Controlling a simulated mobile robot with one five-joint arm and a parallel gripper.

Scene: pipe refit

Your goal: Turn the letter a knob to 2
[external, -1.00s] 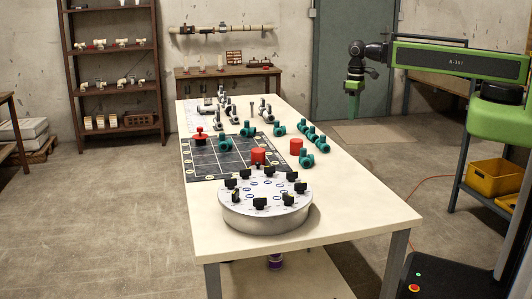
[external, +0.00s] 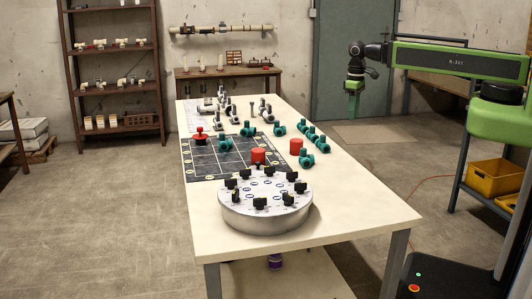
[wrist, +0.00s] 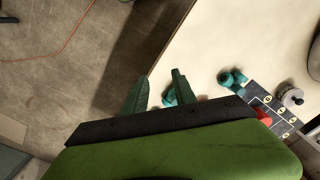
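A round silver dial box (external: 265,216) stands on the near end of the white table in the external view. Several black knobs, such as this front one (external: 260,203), ring its pale top face. The letters and numbers are too small to read, so I cannot tell which knob is a or where it points. My gripper (external: 352,112) hangs beyond the table's right side, well away from the dial and pointing down. In the wrist view its two green fingers (wrist: 160,88) are apart with nothing held between them. A grey curved edge (wrist: 317,60) at the far right may be the dial box.
A dark gridded mat (external: 205,167), red cylinders (external: 296,146), a red-handled part (external: 200,136) and several teal pipe fittings (external: 308,160) lie behind the dial. Grey fittings (external: 266,110) are farther back. The table's near right part (external: 365,205) is clear.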

